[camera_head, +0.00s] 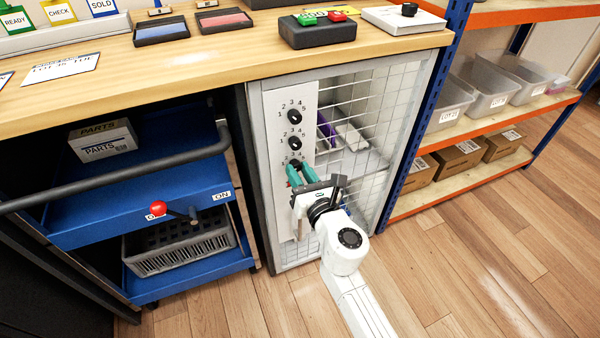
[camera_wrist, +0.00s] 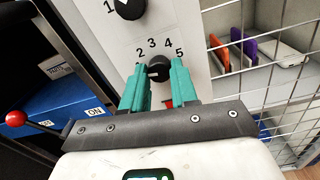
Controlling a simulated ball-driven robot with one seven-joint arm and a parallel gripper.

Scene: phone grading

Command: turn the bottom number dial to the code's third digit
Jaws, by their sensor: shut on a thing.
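The white panel (camera_head: 280,150) on the wire cage carries three black dials in a column, each with digits around it. The top dial (camera_head: 294,116) and middle dial (camera_head: 295,144) are clear of my gripper. The bottom dial (camera_wrist: 159,67) is between the teal fingertips of my gripper (camera_wrist: 159,78), which is shut on it from both sides. Its digits 2, 3, 4 and 5 show above the fingers; where it points cannot be told. My gripper (camera_head: 301,174) comes from below in the head view and partly hides this dial.
Inside the cage stand a purple item (camera_head: 327,130) and a white item (camera_head: 352,137). A blue cart (camera_head: 190,188) with a red-knobbed lever (camera_head: 158,208) is left of the panel. A printed card (camera_head: 62,68) lies on the bench. The wooden floor at right is open.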

